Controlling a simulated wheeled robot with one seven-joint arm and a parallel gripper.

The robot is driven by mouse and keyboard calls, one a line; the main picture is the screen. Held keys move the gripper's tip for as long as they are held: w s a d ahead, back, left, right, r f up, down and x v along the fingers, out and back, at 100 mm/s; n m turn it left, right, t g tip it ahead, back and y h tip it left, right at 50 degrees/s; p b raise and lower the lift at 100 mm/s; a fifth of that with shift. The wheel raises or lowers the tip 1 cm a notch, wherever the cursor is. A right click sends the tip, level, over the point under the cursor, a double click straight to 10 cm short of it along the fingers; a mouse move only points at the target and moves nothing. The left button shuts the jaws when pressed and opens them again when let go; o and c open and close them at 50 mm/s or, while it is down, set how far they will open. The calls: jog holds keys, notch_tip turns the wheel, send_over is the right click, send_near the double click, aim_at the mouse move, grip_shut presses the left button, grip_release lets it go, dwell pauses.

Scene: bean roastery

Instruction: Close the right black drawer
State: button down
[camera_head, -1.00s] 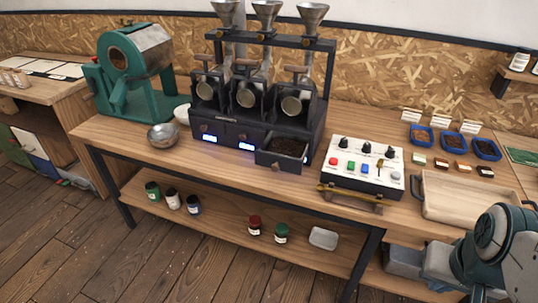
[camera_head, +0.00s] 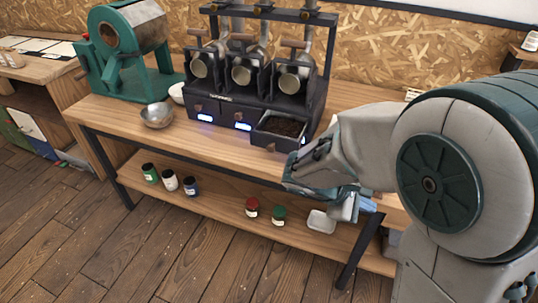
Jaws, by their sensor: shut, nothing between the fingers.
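The right black drawer (camera_head: 280,130) is pulled out from the black grinder machine (camera_head: 255,85) and holds dark ground material. Its front faces the table's front edge. My gripper (camera_head: 293,175) is in front of and just below the drawer front, slightly to its right, near the table edge. I cannot tell whether it touches the drawer. Its fingers look closed and empty. My arm hides the right part of the table.
A metal bowl (camera_head: 157,115) and a green roaster (camera_head: 128,50) stand to the left on the wooden table (camera_head: 130,122). The lower shelf (camera_head: 225,200) holds several jars and a small white tray (camera_head: 321,221). Clear tabletop lies left of the drawer.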

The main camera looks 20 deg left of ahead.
jog(key=w+a+f+n+t+y+b, duration=0.1)
jog(key=a+f+n+t+y, duration=0.3)
jog(key=a+n+t, duration=0.8)
jog(key=w+a+f+n+t+y+b, duration=0.2)
jog(key=a+n, duration=0.5)
jog(key=a, duration=1.1)
jog(key=y+p, duration=0.1)
jog(key=p, duration=0.2)
send_near(279, 133)
jog(key=s, duration=0.1)
jog(key=s+r, duration=0.1)
jog(key=s, duration=0.1)
jog(key=s+d+r, duration=0.1)
jog(key=shift+s, duration=0.35)
jog(key=w+b, duration=0.1)
jog(key=w, duration=0.3)
jog(key=w+b, duration=0.1)
jog(key=w, duration=0.3)
jog(key=w+d+b, duration=0.1)
jog(key=w, duration=0.3)
jog(key=shift+w+f, duration=0.1)
jog(key=shift+w, duration=0.15)
jog(key=shift+r+t, duration=0.3)
jog(key=shift+r, duration=0.1)
